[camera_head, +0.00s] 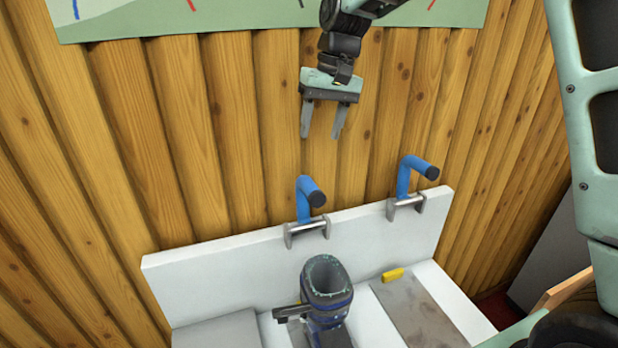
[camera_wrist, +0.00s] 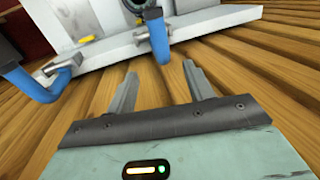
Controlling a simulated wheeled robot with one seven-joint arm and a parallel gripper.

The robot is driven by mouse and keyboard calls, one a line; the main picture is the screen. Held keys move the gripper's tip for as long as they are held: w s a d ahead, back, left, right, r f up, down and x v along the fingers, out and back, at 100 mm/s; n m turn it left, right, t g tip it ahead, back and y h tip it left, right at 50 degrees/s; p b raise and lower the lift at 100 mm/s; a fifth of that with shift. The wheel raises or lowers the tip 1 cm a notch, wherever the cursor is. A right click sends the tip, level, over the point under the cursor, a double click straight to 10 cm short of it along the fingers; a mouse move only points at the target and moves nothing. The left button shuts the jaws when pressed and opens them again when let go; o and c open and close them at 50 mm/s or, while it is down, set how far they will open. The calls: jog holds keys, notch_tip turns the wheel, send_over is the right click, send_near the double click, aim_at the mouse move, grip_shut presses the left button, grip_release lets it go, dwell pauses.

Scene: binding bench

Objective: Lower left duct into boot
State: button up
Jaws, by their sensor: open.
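The left duct (camera_head: 305,197), a bent blue tube with a dark open end, sits in a metal clip on the white back panel. The boot (camera_head: 327,288), a dark blue open-topped sleeve, stands upright on the bench in front of it. My gripper (camera_head: 321,136) is open and empty, its fingers pointing down, above and slightly right of the left duct and apart from it. In the wrist view my gripper (camera_wrist: 160,82) faces the bench, with what appears to be the left duct (camera_wrist: 158,40) beyond its fingertips. The boot's lower part is cut off in the head view.
A second blue duct (camera_head: 405,178) sits in its own clip to the right; it also shows in the wrist view (camera_wrist: 35,88). A yellow piece (camera_head: 393,275) lies by a grey plate (camera_head: 415,315). The white back panel (camera_head: 350,235) stands before a wooden wall.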

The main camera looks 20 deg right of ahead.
aim_at(310, 180)
jog(key=a+f+p, duration=0.1)
jog(key=f, duration=0.3)
jog(key=f+p, duration=0.1)
jog(key=f, duration=0.3)
jog(key=a+f+p, duration=0.1)
jog(key=f, duration=0.4)
jog(key=shift+a, duration=0.3)
grip_shut()
jog(key=shift+f, duration=0.1)
